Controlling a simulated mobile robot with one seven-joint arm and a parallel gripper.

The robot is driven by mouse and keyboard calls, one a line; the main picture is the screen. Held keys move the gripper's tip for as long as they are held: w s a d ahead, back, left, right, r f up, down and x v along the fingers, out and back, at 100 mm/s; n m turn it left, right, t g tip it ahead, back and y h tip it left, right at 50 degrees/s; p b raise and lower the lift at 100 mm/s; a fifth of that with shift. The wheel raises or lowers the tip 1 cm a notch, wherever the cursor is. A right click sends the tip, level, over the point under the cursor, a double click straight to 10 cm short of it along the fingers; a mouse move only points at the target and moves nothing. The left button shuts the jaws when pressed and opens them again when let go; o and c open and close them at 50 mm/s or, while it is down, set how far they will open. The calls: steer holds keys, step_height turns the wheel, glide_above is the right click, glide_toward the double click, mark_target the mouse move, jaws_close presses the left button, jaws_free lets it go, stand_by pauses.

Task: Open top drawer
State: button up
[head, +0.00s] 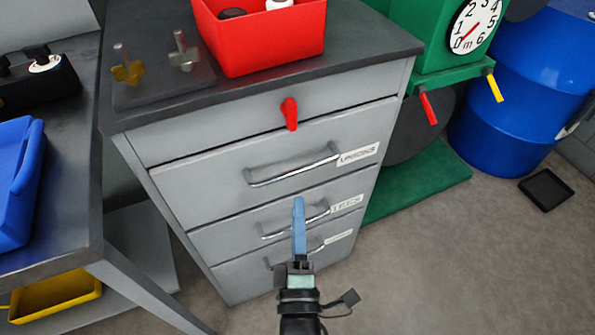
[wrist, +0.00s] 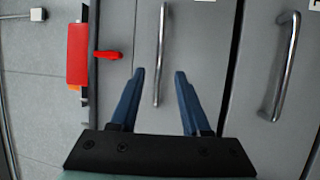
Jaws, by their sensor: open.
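The grey cabinet (head: 150,150) has a top front panel with a red knob (head: 289,112). Below it is the uppermost handled drawer (head: 205,180), which looks shut, with a metal bar handle (head: 293,168) and a handwritten label (head: 357,155). My gripper (head: 298,203) is in front of the drawers, its blue fingers pointing at the cabinet. In the wrist view my gripper (wrist: 159,72) is open, one finger on each side of that same handle (wrist: 162,40). The fingers look apart from the bar; depth is hard to tell. The red knob (wrist: 107,55) lies left there.
Lower drawers have similar handles (head: 325,212). A red bin (head: 270,45) and a plate with metal fittings (head: 165,80) sit on top. A workbench (head: 75,185) stands left; a green machine (head: 430,40) and blue barrel (head: 520,90) stand right. Floor at right is mostly clear.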

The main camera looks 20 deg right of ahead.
mark_target(297, 169)
steer(key=x, duration=0.7)
steer(key=shift+w+d+r, duration=0.15)
steer(key=shift+w+d, duration=0.05)
steer(key=shift+w, duration=0.05)
steer(key=shift+x, duration=0.85)
jaws_close()
steer(key=shift+a, duration=0.1)
stand_by(0.4)
